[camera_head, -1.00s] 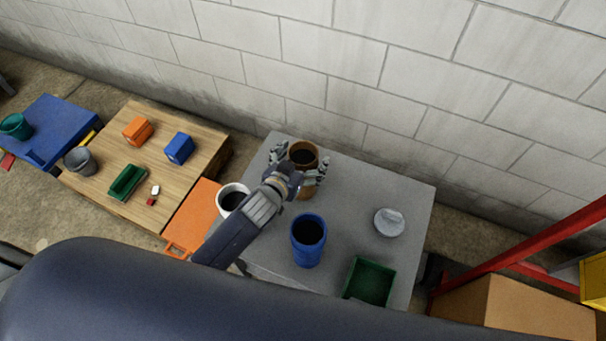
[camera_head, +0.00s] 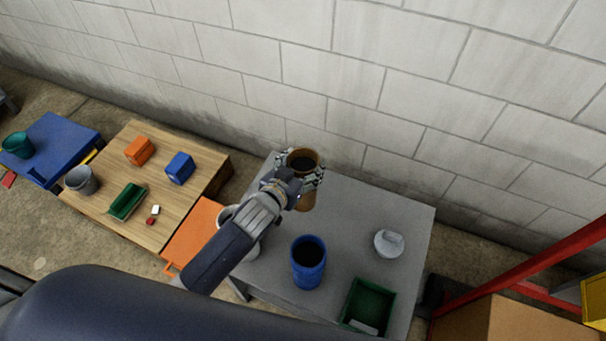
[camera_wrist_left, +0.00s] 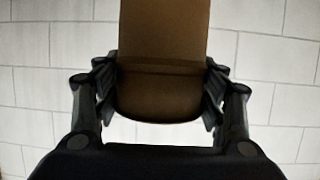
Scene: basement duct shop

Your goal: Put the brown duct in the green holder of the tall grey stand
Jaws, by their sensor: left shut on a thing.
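The brown duct (camera_head: 307,201) is an upright, open-topped tube at the back left of the grey stand (camera_head: 345,205). My left gripper (camera_head: 298,174) is shut on it, a finger on each side below the rim. In the left wrist view the duct (camera_wrist_left: 163,45) fills the space between the fingers (camera_wrist_left: 160,95). I cannot tell whether its base touches the stand. A green open-topped box (camera_head: 386,290), the only green holder on the stand, sits at its front right; my own body is close below it. My right gripper is not in view.
A blue duct (camera_head: 308,265) stands between the brown duct and the green box. A white duct (camera_head: 248,247) is partly hidden behind my left arm. A light grey round piece (camera_head: 389,243) lies at the right. A block wall (camera_head: 400,110) rises behind; a red frame (camera_head: 520,250) stands right.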

